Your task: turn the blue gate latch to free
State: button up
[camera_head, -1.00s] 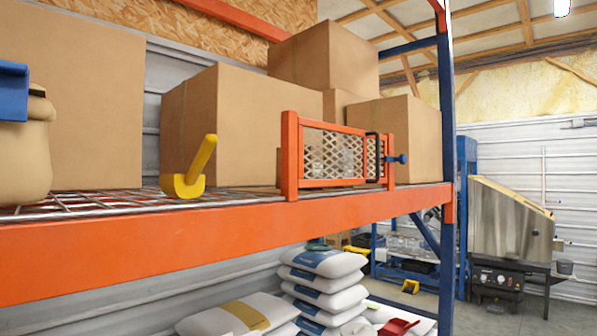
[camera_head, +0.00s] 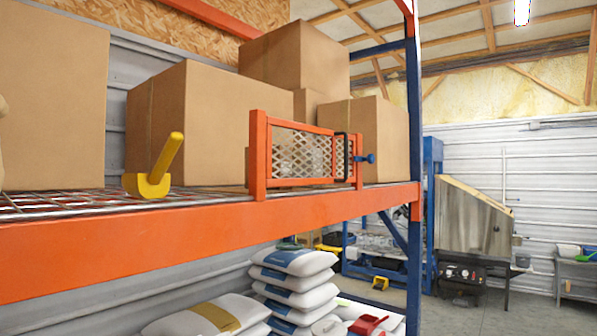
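The blue gate latch (camera_head: 369,158) is a small knob on the right post of an orange-framed mesh gate (camera_head: 300,155). The gate stands upright on the front edge of the orange rack shelf (camera_head: 200,237). A black handle (camera_head: 341,158) sits on the gate just left of the latch. The gate looks closed against its right post. Clear jars seem to stand behind the mesh, partly hidden by it. My gripper is not in view.
A yellow scoop (camera_head: 155,171) stands on the wire shelf left of the gate. Cardboard boxes (camera_head: 200,122) fill the shelf behind. A blue upright (camera_head: 414,170) rises right of the latch. White sacks (camera_head: 293,284) are stacked below. A steel hopper machine (camera_head: 472,230) stands at right; the floor before it is open.

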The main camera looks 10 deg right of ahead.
aim_at(371, 159)
jog(key=u, duration=0.15)
jog(key=k+l+u, duration=0.15)
jog(key=k+l, duration=0.15)
jog(key=l+u, duration=0.15)
jog(key=u, duration=0.35)
jog(key=l+u, duration=0.45)
jog(key=l, duration=0.45)
jog(key=l+u, duration=0.45)
jog(key=l, duration=0.5)
